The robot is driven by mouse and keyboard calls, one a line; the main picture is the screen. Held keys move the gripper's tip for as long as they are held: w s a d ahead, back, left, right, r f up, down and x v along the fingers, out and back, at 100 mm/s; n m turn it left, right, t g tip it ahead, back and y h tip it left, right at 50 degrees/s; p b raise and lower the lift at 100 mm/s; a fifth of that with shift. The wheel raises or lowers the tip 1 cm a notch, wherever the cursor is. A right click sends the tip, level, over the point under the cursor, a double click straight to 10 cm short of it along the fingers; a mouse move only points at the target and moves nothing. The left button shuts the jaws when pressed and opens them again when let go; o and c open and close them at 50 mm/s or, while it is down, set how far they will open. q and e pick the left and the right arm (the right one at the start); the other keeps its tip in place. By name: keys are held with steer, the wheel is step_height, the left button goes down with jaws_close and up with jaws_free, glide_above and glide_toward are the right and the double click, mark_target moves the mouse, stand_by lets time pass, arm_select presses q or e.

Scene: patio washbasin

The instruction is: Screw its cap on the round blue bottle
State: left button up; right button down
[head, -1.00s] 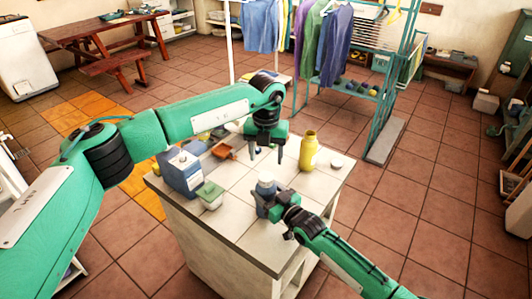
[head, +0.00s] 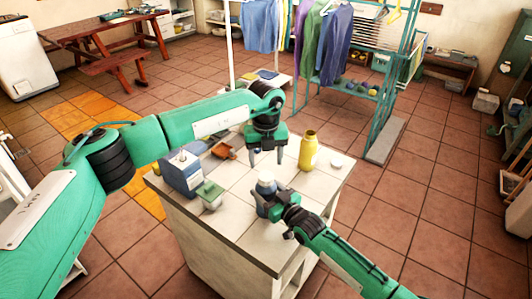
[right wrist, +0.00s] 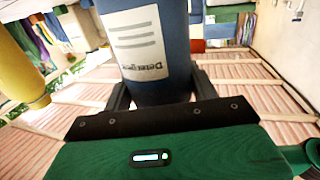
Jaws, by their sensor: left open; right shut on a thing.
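The round blue bottle (head: 263,206) stands near the front of the white-tiled counter, with a pale cap-like top (head: 266,178). I cannot tell how firmly that top is seated. My right gripper (head: 272,204) is shut around the bottle's body from the right. In the right wrist view the blue bottle (right wrist: 160,93), with a white label, sits between my right fingers (right wrist: 163,98). My left gripper (head: 266,160) points down just above the bottle's top, its fingers spread and nothing between them.
A yellow bottle (head: 308,150) with an open neck and a small white round piece (head: 337,163) stand right of my left gripper.

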mark_target(266, 176)
arm_select(q)
step_height(266, 176, down, 6)
steer(key=shift+f, duration=0.1)
stand_by(0.4)
steer(key=c, duration=1)
